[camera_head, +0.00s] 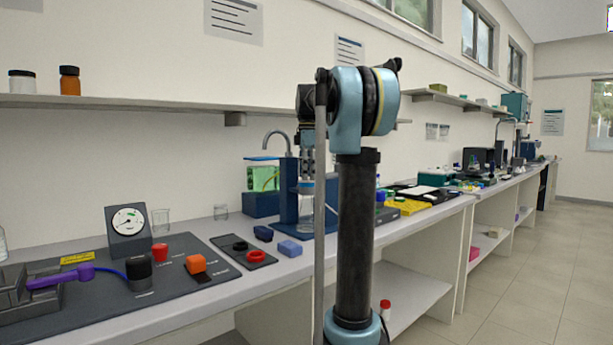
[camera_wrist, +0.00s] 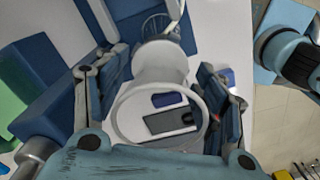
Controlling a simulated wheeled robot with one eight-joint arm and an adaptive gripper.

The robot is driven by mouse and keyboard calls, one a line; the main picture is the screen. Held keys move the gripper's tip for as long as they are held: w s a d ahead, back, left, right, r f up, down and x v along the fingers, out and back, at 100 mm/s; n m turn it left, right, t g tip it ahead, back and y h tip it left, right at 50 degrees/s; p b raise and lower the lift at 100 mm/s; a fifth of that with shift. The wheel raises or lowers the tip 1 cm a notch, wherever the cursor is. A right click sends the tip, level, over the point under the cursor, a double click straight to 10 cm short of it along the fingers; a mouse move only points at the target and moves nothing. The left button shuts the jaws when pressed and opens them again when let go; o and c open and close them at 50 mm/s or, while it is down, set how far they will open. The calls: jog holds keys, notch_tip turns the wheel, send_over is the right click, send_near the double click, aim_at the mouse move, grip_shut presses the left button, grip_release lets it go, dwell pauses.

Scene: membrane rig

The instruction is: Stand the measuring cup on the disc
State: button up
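The measuring cup, clear to whitish, shows in the wrist view (camera_wrist: 160,68) between the two fingers of my gripper (camera_wrist: 161,82), its wide rim towards the camera. The fingers stand at both its sides; it appears held, though finger contact is hard to see. In the head view my gripper (camera_head: 307,165) points down over a blue rig (camera_head: 288,195). A clear vessel, small there, shows under the gripper. The wrist view also shows a round glass vessel (camera_wrist: 160,27) by the rig, just beyond the cup. I cannot pick out the disc for certain.
Further left are a gauge (camera_head: 128,230) and a red knob (camera_head: 160,252). Glass beakers (camera_head: 161,219) stand behind. Bench front left of the rig has some bare room.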

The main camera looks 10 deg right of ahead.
notch_tip(320, 180, up, 12)
dwell(0.8)
